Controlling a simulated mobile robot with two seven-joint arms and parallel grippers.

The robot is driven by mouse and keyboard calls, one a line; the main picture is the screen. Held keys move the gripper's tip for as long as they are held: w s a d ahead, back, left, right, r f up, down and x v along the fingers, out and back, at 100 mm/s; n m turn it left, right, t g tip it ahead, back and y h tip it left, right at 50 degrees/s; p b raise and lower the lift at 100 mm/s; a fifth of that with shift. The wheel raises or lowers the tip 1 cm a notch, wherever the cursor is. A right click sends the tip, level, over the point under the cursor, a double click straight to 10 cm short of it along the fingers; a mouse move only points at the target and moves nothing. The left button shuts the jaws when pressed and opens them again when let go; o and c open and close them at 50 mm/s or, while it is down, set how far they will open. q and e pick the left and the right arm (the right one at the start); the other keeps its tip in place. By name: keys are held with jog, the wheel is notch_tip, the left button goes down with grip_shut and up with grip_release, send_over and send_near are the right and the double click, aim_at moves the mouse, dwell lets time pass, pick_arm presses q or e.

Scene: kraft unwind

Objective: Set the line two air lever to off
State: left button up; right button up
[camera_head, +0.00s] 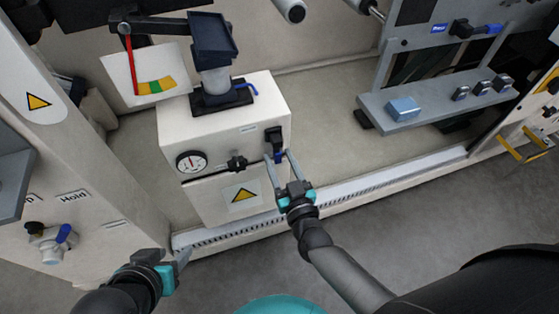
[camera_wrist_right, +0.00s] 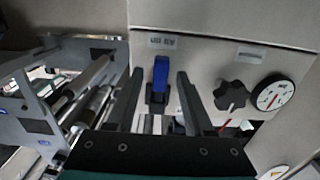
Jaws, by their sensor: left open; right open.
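The air lever (camera_head: 279,157) is a blue handle on a black mount, on the front of a pale cabinet (camera_head: 215,135) at the right. In the head view its handle points down from the mount. In the right wrist view the blue lever (camera_wrist_right: 161,72) stands between my finger tips, with a gap visible on each side. My right gripper (camera_head: 280,160) is open, its fingers either side of the lever. A label below the lever is too small to read. My left gripper (camera_head: 182,260) is open and empty near the floor rail at lower left, away from the lever.
A dial gauge (camera_head: 191,161) and black knob (camera_head: 237,163) sit left of the lever. Another blue-handled valve (camera_head: 62,235) is on the left panel near "Hold". A grey shelf (camera_head: 430,100) stands at right. Floor between cabinet and shelf is clear.

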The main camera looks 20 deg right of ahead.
jog(key=shift+w, duration=0.25)
grip_shut()
dwell(0.4)
dwell(1.0)
